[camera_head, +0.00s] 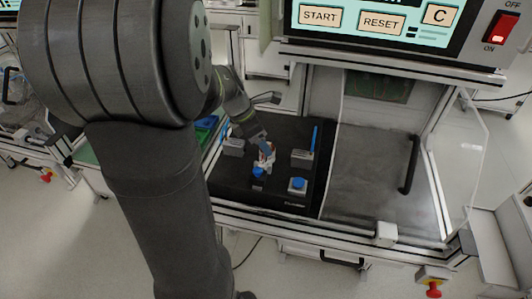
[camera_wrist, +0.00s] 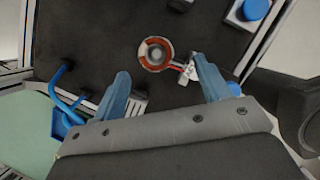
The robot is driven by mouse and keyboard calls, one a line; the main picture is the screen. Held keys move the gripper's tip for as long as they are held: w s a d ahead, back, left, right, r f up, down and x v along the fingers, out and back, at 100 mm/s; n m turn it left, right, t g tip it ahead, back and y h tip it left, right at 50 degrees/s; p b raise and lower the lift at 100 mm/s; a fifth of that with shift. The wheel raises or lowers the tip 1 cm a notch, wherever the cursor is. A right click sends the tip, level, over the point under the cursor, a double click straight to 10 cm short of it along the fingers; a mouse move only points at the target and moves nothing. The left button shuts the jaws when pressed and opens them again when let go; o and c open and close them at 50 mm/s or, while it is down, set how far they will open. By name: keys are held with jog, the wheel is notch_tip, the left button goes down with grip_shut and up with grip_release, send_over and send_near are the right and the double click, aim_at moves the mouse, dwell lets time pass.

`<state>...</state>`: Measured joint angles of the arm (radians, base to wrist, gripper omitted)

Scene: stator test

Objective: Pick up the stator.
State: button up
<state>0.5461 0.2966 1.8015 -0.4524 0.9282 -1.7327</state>
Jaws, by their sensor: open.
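The stator (camera_wrist: 155,54) lies on the black work surface in the wrist view. It is a round ring with an orange-copper rim and a pale centre. Red wires run from its right side to a small white connector (camera_wrist: 187,75). My gripper (camera_wrist: 160,68) has two blue fingers, spread apart with nothing between them. The stator appears just beyond the fingertips, between their lines, and the connector is close to the right fingertip.
A blue object (camera_head: 259,172) is in front of the gripper. A clear-walled bay with a handle (camera_head: 410,164) stands to the right, under a control panel (camera_head: 380,22).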

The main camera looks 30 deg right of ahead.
jog(key=x, duration=0.4)
jog(key=shift+w+d+f, duration=0.2)
jog(key=shift+f, duration=0.05)
jog(key=c, duration=1.1)
jog(key=shift+c, duration=0.2)
